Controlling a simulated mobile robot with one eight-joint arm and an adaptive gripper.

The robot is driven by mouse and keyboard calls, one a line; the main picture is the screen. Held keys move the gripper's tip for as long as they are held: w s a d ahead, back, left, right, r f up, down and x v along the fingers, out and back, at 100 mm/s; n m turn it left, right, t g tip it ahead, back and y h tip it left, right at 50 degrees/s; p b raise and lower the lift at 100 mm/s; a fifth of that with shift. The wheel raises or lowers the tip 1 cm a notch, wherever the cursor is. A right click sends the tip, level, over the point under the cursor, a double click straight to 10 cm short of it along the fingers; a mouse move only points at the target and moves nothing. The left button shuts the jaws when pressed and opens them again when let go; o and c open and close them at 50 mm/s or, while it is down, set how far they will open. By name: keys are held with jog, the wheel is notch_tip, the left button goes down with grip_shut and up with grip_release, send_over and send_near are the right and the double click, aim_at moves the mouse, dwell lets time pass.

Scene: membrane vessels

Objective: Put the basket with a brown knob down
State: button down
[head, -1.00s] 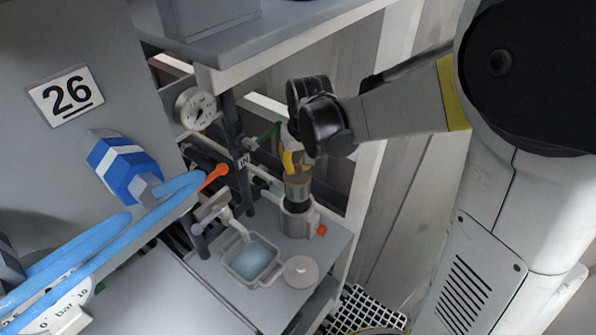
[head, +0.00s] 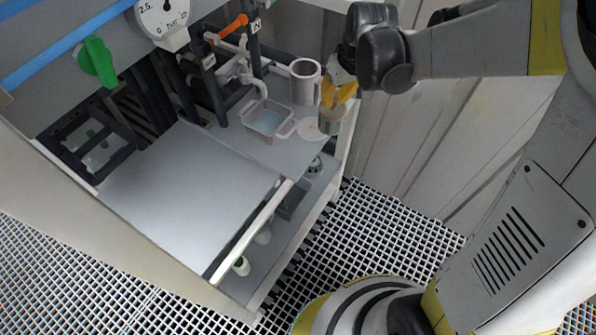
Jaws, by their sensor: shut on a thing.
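My gripper (head: 340,93), with yellow fingers, is shut on the basket (head: 332,121), a small greenish-grey cylinder with a brownish upper part. The basket hangs roughly upright below the fingers, near the shelf's right edge. I cannot tell its exact height above the shelf. Its knob is hidden between the fingers. A grey cylindrical vessel (head: 304,84) with an open top stands just left of the gripper. A pale round lid (head: 311,130) lies on the shelf (head: 281,160), partly behind the basket.
A broad pale worktop (head: 190,185) lies at the left. A lower shelf (head: 275,225) holds small jars. White grating (head: 390,225) covers the floor.

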jog(key=s+a+f+b, duration=0.2)
jog(key=a+f+b, duration=0.4)
jog(key=a+f, duration=0.5)
jog(key=shift+s, duration=0.15)
jog(key=shift+f, duration=0.1)
jog(key=c, duration=1.8)
grip_release()
jog(key=shift+f, duration=0.1)
jog(key=o, duration=0.4)
